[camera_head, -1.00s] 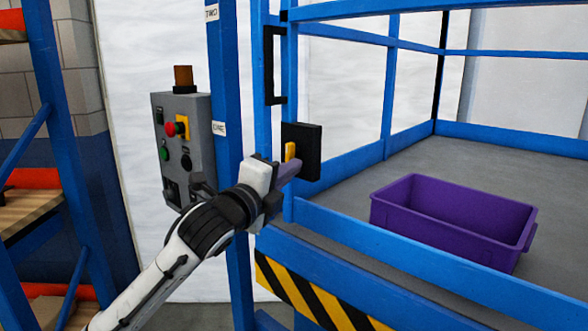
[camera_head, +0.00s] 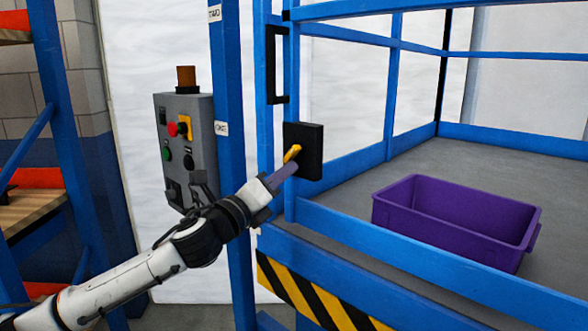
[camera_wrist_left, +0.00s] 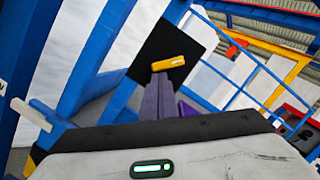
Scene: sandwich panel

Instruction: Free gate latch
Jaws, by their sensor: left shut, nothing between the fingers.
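The gate latch is a yellow lever (camera_head: 292,153) on a black plate (camera_head: 311,150) fixed to the blue gate frame. In the head view the lever is tilted. My left gripper (camera_head: 284,174) is shut, with nothing between its purple fingers, and its tips are at the lower part of the lever. In the left wrist view the fingertips (camera_wrist_left: 160,82) lie close under the yellow lever (camera_wrist_left: 169,62), in front of the black plate (camera_wrist_left: 178,45). I cannot tell for sure whether they touch. My right gripper is not in view.
A grey control box (camera_head: 187,150) with a red button stands left of the blue post (camera_head: 228,60). A black gate handle (camera_head: 270,65) is above the latch. A purple crate (camera_head: 400,200) sits on the grey platform behind the lower blue rail (camera_head: 420,262).

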